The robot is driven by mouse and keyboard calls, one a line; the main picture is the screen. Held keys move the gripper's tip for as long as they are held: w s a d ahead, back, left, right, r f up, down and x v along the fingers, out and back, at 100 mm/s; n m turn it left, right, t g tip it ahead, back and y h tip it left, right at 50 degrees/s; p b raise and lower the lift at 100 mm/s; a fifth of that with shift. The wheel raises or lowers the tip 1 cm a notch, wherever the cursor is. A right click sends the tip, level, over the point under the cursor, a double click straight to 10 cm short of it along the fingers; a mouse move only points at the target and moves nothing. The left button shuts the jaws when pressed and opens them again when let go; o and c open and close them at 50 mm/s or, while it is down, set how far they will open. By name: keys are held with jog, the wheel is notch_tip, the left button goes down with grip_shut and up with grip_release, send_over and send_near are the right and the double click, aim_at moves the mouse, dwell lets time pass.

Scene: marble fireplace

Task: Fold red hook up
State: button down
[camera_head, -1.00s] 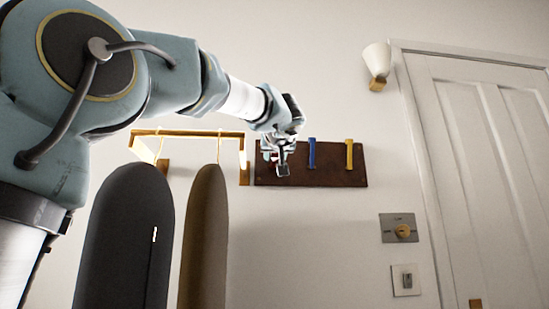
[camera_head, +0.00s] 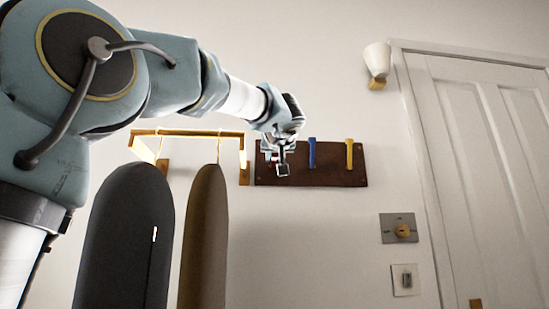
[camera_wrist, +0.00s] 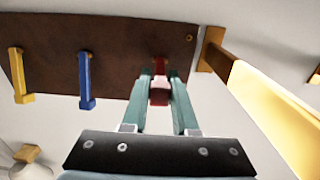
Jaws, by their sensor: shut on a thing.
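The red hook (camera_wrist: 159,68) is on the dark brown wall board (camera_head: 325,178), and it shows between my fingertips in the wrist view. My gripper (camera_wrist: 160,88) is shut on it, with one teal finger at each side. In the head view my gripper (camera_head: 276,165) covers the left end of the board and hides most of the red hook. A blue hook (camera_wrist: 86,80) and a yellow hook (camera_wrist: 20,75) stand on the same board. In the head view the blue hook (camera_head: 312,153) and yellow hook (camera_head: 349,154) are to the right of my gripper.
A wooden rail (camera_head: 190,133) with two hanging garment-like shapes, one dark (camera_head: 125,240) and one brown (camera_head: 204,240), stands close left of the board. A wall lamp (camera_head: 377,62), a switch plate (camera_head: 401,229) and a white door (camera_head: 490,170) are to the right.

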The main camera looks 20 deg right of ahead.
jog(key=shift+r, duration=0.1)
dwell(0.5)
